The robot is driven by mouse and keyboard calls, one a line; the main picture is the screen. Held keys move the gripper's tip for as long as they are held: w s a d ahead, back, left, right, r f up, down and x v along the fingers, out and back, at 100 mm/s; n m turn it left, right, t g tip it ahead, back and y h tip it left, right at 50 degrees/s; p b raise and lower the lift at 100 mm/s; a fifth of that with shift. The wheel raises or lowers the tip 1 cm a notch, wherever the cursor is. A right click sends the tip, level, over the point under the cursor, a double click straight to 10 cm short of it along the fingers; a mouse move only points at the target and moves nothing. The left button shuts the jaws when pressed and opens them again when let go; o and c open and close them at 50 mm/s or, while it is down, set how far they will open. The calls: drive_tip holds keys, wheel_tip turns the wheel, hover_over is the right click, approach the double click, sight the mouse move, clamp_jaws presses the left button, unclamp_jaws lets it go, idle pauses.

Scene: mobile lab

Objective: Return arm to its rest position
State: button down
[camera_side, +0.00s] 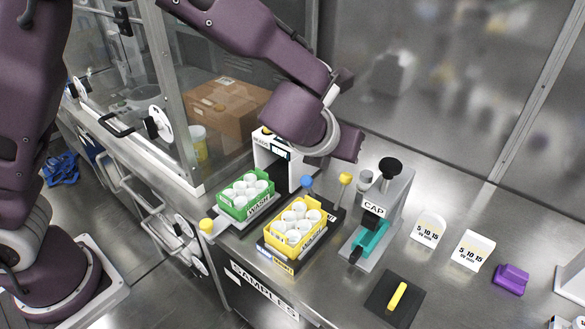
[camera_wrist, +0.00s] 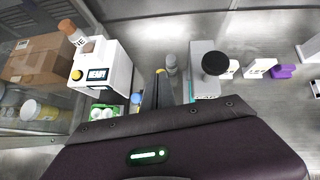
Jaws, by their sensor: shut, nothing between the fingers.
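My gripper (camera_side: 347,143) hangs above the steel bench, over the area between the white READY device and the CAP press. In the side view its fingers are hard to make out. In the wrist view its dark purple housing (camera_wrist: 180,152) with a lit green bar fills the bottom. It is shut and holds nothing. My arm is bent, with the upper links reaching over the bench from the upper left.
Below stand a green WASH rack (camera_side: 240,207), a yellow rack (camera_side: 268,240) of white-capped tubes and the CAP press (camera_side: 397,190). A white READY device (camera_wrist: 104,72) is near my gripper. A glass enclosure with a cardboard box (camera_side: 222,112) stands left. Purple block (camera_side: 511,279) lies right.

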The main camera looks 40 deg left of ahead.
drive_tip(key=s+a+r+n+g+y, duration=0.1)
drive_tip(key=s+a+r+n, duration=0.3)
drive_tip(key=s+a+n, duration=0.3)
drive_tip(key=s+a+r+n+g+y, duration=0.1)
drive_tip(key=s+a+r+n, duration=0.4)
drive_tip(key=a+n, duration=0.3)
drive_tip(key=s+n+g+h, duration=0.1)
drive_tip(key=s+n+h, duration=0.2)
drive_tip(key=s+n, duration=1.5)
drive_tip(key=shift+s+n+g+h, duration=0.3)
drive_tip(key=shift+s+n+g, duration=0.1)
drive_tip(key=shift+s, duration=0.25)
